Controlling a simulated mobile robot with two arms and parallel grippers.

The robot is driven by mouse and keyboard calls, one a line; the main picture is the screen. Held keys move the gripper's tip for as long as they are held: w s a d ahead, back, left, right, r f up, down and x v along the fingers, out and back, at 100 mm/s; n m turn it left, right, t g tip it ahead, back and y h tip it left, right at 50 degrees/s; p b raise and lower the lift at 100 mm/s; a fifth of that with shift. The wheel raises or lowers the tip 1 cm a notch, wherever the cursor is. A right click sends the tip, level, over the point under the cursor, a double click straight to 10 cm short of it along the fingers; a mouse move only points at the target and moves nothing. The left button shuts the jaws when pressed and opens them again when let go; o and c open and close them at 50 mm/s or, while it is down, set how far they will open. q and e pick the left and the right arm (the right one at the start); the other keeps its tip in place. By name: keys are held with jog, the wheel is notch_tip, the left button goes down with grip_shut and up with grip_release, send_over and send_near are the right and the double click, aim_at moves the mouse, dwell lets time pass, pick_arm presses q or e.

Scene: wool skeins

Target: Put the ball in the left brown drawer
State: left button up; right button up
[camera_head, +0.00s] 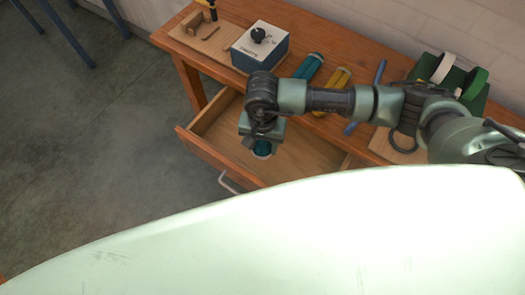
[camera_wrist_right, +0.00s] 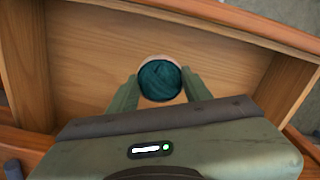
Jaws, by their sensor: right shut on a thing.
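The teal wool ball (camera_head: 263,148) is in my right gripper (camera_head: 258,146), which points down over the open brown drawer (camera_head: 308,151). In the right wrist view the ball (camera_wrist_right: 160,81) sits between the two green fingers (camera_wrist_right: 158,92), which are shut on it. A pale curved edge shows beside the ball; I cannot tell what it is. The bare wooden floor of the drawer (camera_wrist_right: 85,62) lies under the ball. I cannot tell how far the ball is above that floor. My left gripper is not in view.
The wooden table (camera_head: 222,82) carries a grey box with a black knob (camera_head: 262,45), a teal skein (camera_head: 308,69), a yellow skein (camera_head: 332,85) and a green holder with rolls (camera_head: 447,75). The drawer has a metal handle (camera_head: 228,183).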

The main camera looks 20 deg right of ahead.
notch_tip(320, 180, down, 6)
jog(key=shift+f, duration=0.1)
jog(key=shift+f, duration=0.1)
dwell(0.3)
jog(key=shift+f, duration=0.15)
jog(key=o, duration=1.5)
